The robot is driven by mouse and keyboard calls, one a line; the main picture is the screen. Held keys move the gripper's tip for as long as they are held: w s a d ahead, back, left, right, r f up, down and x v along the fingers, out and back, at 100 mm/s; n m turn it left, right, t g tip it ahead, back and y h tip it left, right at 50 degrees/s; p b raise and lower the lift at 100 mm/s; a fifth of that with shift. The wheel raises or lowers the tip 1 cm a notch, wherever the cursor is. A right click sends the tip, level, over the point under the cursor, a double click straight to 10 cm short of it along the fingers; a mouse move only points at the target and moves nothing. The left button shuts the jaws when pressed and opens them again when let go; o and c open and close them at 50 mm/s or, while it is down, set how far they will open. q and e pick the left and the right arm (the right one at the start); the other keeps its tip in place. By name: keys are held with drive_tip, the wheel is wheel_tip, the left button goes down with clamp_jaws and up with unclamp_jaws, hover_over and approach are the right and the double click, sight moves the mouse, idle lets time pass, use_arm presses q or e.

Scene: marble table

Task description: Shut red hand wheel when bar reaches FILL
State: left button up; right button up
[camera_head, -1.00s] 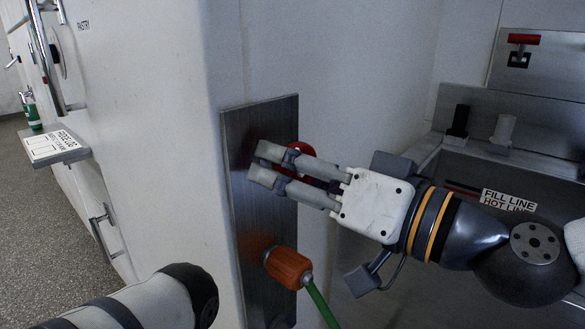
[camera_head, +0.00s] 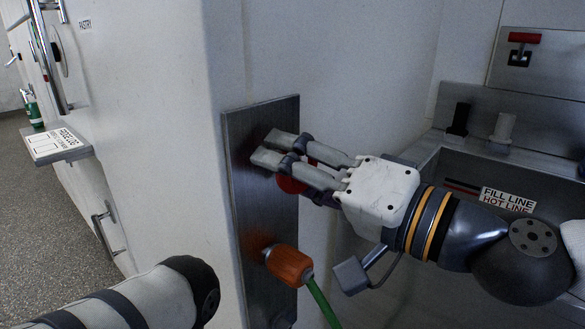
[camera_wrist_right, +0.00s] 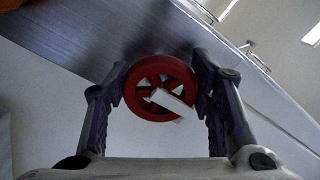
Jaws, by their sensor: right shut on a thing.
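The red hand wheel (camera_head: 291,184) sits at the steel plate (camera_head: 232,190) on the corner of the white wall; in the head view the fingers hide much of it. My right gripper (camera_head: 272,150) reaches it from the right. A FILL LINE / HOT LINE label (camera_head: 508,199) is on the steel basin wall, beside a dark and a red line. No moving bar can be made out. My left gripper is out of frame.
An orange hose fitting (camera_head: 289,266) with a green hose (camera_head: 321,305) sticks out below the wheel, close under my right gripper. A red-handled switch (camera_head: 524,38) and black and grey levers (camera_head: 459,119) are at the right. A clipboard shelf (camera_head: 58,146) is at the left.

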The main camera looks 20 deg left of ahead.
drive_tip(key=o, duration=1.2)
drive_tip(key=v, duration=1.2)
